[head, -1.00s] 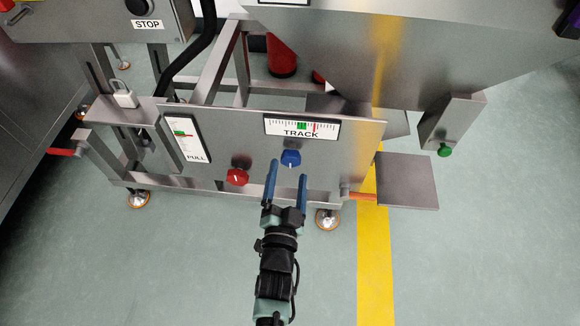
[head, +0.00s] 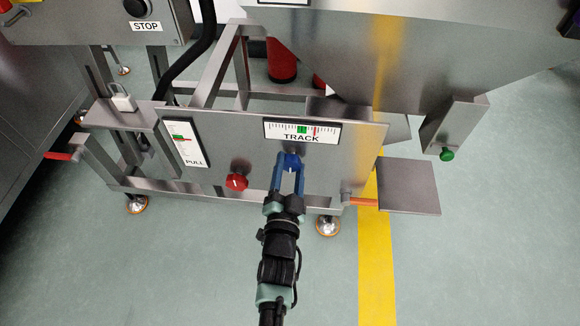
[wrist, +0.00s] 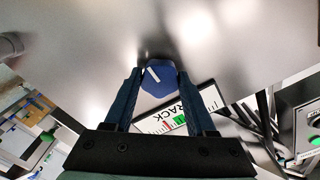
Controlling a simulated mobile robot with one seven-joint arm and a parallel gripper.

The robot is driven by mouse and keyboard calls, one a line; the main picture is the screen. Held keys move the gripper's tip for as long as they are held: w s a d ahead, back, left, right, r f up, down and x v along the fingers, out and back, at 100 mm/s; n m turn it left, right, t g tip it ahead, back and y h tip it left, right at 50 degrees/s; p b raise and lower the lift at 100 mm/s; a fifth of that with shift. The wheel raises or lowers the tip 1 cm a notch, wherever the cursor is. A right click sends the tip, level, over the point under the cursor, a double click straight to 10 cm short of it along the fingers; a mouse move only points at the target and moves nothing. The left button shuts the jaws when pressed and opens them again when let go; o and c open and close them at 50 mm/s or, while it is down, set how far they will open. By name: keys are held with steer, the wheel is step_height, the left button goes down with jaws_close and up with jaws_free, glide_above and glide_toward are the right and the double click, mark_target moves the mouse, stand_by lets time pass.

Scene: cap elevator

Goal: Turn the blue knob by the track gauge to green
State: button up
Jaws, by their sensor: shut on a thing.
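The blue knob (head: 290,160) sits on the metal panel just below the track gauge (head: 301,130). My gripper (head: 288,172) is shut on the knob, one blue finger on each side of it. In the wrist view the knob (wrist: 157,79) lies between the fingertips of my gripper (wrist: 157,88), and its white pointer line is tilted. The gauge (wrist: 180,118) also shows there, partly hidden behind a finger. The gauge has a green band near its middle and a red mark to the right of it. The exact needle reading is too small to tell.
A red knob (head: 236,182) is on the panel left of the blue one. A PULL gauge (head: 186,143) is further left. A flat metal plate (head: 408,187) sticks out at right, near an orange handle (head: 363,201). A green knob (head: 447,154) is at far right.

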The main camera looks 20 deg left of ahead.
jaws_close()
steer(key=shift+c, duration=1.3)
jaws_free()
steer(key=n+p, duration=0.2)
steer(key=n, duration=0.3)
steer(key=shift+n, duration=0.4)
steer(key=n+p, duration=0.1)
steer(key=n, duration=0.5)
jaws_close()
steer(key=n, duration=0.6)
steer(key=shift+n+p, duration=0.3)
steer(key=n, duration=0.5)
steer(key=shift+f, duration=0.1)
steer(key=shift+n, duration=0.4)
